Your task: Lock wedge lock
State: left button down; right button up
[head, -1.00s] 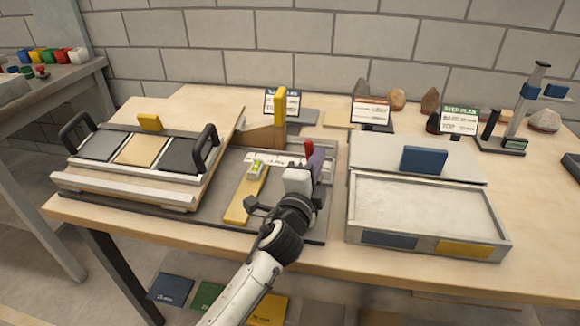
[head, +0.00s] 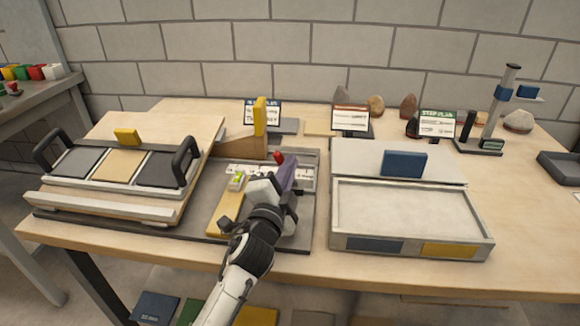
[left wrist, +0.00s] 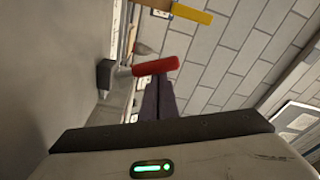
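The wedge lock is a lever with a red handle (head: 278,158) on the grey base plate (head: 212,198); in the left wrist view its red grip (left wrist: 156,65) lies sideways from a dark metal block. The wooden wedge (head: 238,146) with a yellow upright handle (head: 260,116) stands behind it, by the tilting bed. My left gripper (head: 290,168) is at the lever, on its near right side. Its dark purple fingers (left wrist: 157,84) are together with nothing visible between them. Their tips meet the red grip in the picture; contact is unclear. My right gripper is out of view.
The tilting bed (head: 170,207) with black handles is at left. A yellow bar with a green level (head: 238,181) lies left of my gripper. A sand tray (head: 486,248) with a blue block (head: 405,164) stands at right. Small signs and rocks line the back.

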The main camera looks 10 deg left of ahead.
pick_arm(q)
jog(key=shift+a, duration=0.15)
